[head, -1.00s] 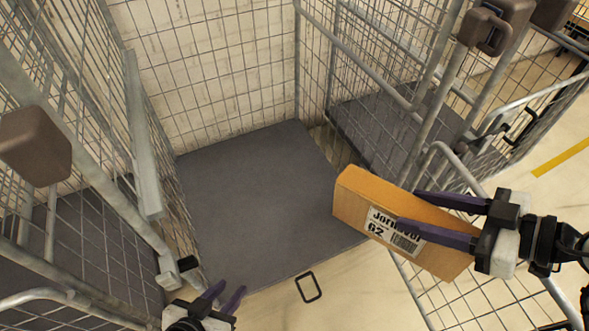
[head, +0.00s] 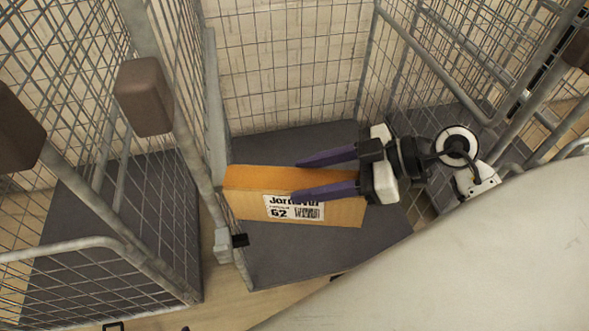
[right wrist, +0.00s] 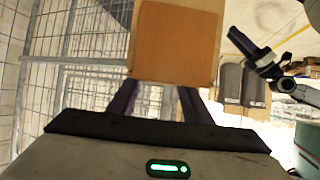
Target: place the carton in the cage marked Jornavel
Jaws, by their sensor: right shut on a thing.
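The carton also shows in the right wrist view (right wrist: 176,42), between the fingers. My left gripper (right wrist: 246,44) shows at the right of that view; its opening is unclear. No cage name sign is readable.
Another wire cage (head: 110,185) stands at the left, with brown blocks (head: 145,97) on its posts. A further cage (head: 470,60) stands at the right. A large pale surface covers the lower right of the head view.

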